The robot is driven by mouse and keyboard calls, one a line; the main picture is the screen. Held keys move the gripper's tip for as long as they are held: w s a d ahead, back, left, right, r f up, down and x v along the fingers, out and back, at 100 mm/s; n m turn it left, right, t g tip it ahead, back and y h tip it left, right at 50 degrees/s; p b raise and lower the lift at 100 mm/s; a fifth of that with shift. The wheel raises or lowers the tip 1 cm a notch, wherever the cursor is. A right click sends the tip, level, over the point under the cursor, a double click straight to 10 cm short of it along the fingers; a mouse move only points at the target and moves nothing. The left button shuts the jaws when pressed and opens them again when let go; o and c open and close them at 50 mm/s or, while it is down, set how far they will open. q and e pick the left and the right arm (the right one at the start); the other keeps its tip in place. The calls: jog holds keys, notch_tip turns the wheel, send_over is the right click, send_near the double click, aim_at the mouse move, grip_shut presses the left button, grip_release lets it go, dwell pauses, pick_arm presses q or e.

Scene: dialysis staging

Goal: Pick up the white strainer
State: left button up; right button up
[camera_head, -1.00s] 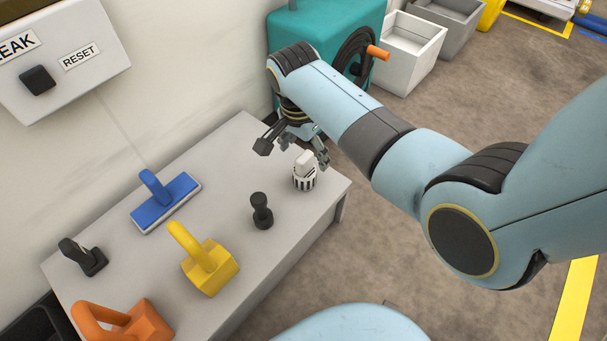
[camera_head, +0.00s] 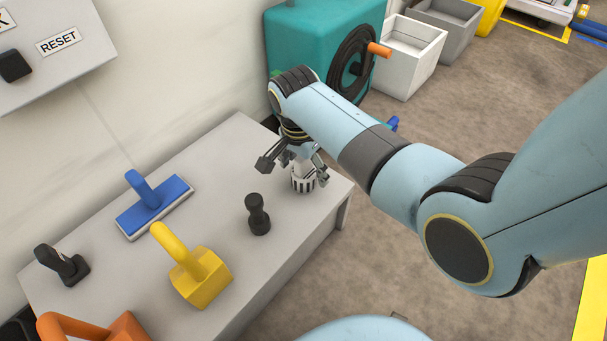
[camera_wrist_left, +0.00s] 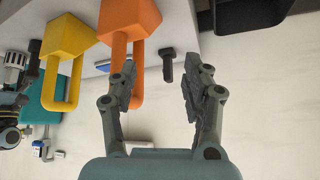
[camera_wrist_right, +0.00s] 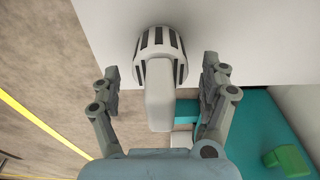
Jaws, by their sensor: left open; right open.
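The white strainer (camera_head: 303,181), with dark slots around its body, stands on the grey table's far right corner. In the right wrist view the strainer (camera_wrist_right: 160,60) lies between the two fingers, its pale handle pointing toward my palm. My right gripper (camera_head: 291,171) is open and sits over the strainer, with a finger on each side; in the right wrist view both fingers (camera_wrist_right: 160,85) are apart from it. The gripper hides the strainer's upper part in the head view. My left gripper (camera_wrist_left: 160,85) is open and empty. The strainer also shows in the left wrist view (camera_wrist_left: 14,68).
On the table (camera_head: 225,150) stand a black-handled tool (camera_head: 258,215), a yellow block with handle (camera_head: 200,277), a blue brush-like tool (camera_head: 153,205), a small black tool (camera_head: 62,265) and an orange handled piece (camera_head: 110,330). A teal machine (camera_head: 315,45) stands beyond the table.

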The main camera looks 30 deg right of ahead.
jog(key=c, duration=1.3)
jog(key=shift+r, duration=0.15)
